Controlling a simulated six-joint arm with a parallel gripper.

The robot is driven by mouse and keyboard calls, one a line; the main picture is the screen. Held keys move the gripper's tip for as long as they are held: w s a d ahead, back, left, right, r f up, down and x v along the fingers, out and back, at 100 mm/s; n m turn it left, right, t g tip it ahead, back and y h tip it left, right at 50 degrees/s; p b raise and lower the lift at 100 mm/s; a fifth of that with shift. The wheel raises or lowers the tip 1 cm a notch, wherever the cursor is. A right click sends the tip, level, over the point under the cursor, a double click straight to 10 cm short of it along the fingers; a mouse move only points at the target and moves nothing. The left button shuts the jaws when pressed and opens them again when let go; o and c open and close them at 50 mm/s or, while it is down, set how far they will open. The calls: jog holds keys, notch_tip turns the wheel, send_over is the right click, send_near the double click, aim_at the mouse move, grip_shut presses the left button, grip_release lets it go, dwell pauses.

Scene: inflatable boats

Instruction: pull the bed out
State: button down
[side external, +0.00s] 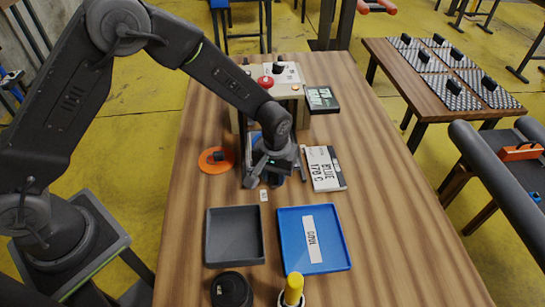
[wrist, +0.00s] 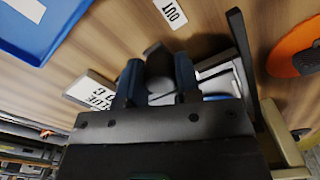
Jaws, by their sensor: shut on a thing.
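The cream machine (side external: 289,80) with a red button stands at the back of the wooden table. My gripper (side external: 268,172) is low in front of it, pointing down. In the wrist view my gripper (wrist: 158,82) is shut on a dark rounded handle (wrist: 159,62), which sits between the two fingers. Light and blue layered parts (wrist: 222,80) show just behind the fingers; they may belong to the bed, but my gripper hides most of it. A small white label reading OUT (wrist: 171,12) lies on the table in front of the handle; it also shows in the side view (side external: 264,195).
An orange disc (side external: 207,166) with a black knob lies left of my gripper. A white printed card (side external: 325,168) lies close on the right. A grey tray (side external: 234,237) and a blue tray (side external: 336,264) lie in front. A small display (side external: 322,98) stands beside the machine.

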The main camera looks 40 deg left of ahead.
jog(key=shift+s+d, duration=1.1)
jog(key=shift+s, duration=0.1)
jog(key=c, duration=0.8)
grip_release()
notch_tip(320, 180, up, 14)
